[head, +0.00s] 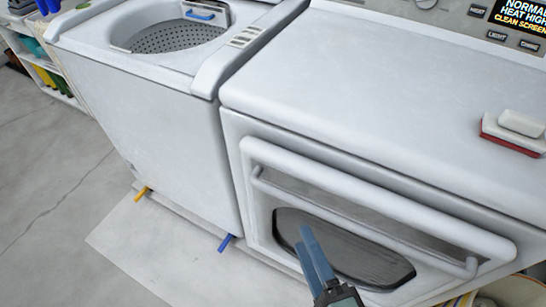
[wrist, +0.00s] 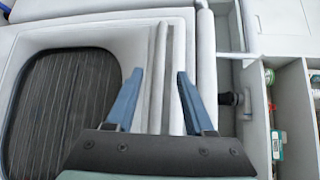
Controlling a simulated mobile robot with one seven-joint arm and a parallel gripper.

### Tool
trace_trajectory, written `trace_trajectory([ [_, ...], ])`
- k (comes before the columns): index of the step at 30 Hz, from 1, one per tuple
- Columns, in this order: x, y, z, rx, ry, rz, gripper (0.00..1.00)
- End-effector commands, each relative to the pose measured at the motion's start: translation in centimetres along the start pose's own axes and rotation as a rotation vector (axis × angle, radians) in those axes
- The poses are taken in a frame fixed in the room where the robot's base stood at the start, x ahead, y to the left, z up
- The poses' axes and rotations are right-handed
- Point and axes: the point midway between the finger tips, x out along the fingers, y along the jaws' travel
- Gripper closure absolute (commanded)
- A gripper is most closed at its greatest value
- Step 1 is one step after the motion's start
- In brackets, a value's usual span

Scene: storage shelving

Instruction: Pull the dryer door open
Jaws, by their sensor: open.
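The white dryer (head: 390,100) stands at the right in the head view. Its front door (head: 262,215) has a dark ribbed window (head: 375,262) and looks shut. A long pale handle bar (head: 350,218) runs across the door above the window. My gripper (head: 304,238) is open and empty in front of the door, with its blue fingers overlapping the window. In the wrist view, the fingers (wrist: 160,74) lie on either side of the bar, which shows between them (wrist: 163,60). I cannot tell how deep the bar sits between them. The window (wrist: 65,100) is left of the fingers.
A white top-loading washer (head: 165,115) stands left of the dryer. Yellow (head: 141,194) and blue (head: 226,242) items stick out beneath it. A red and white brush (head: 515,132) lies on the dryer top. Shelves (wrist: 285,90) are at the wrist view's right. Floor at left is clear.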

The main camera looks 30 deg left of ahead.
Motion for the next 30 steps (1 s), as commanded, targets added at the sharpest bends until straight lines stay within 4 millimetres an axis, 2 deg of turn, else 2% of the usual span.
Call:
trace_trajectory([
  [5,1.6,0.1,0.0,0.004,-0.003,-0.001,0.47],
  [15,8.7,-0.1,0.1,0.001,-0.004,-0.003,0.47],
  [19,10.8,-0.1,0.0,-0.001,-0.002,-0.002,0.47],
  [24,12.4,0.0,0.0,0.001,0.000,-0.002,0.47],
  [30,12.9,0.0,0.0,0.000,0.000,0.000,0.47],
])
